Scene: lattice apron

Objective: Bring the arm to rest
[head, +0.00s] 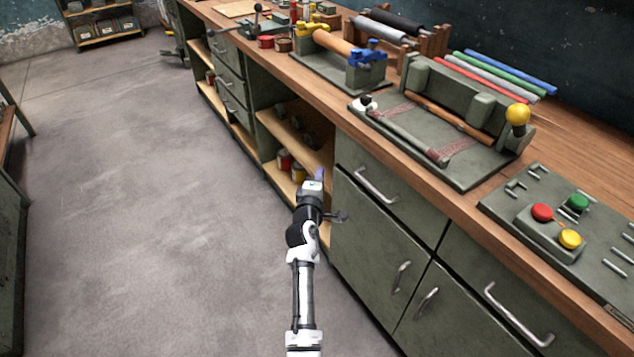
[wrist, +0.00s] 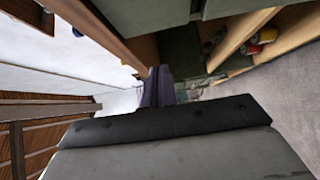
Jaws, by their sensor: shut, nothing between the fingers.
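My gripper (head: 319,175) is at the end of my white and black arm, which reaches forward from the bottom middle of the head view. It is in front of the workbench's open shelf section, below the level of the benchtop. In the wrist view the dark fingers (wrist: 158,86) are together, with nothing seen between them. The gripper appears apart from the shelves, though the exact gap is hard to judge.
The wooden benchtop (head: 580,150) runs along the right, above green drawers and doors with metal handles (head: 375,185). Cans (head: 284,160) stand on the open shelf beside my gripper. A button box (head: 550,232) and a roller fixture (head: 440,130) are on top. The grey floor (head: 140,190) at left is clear.

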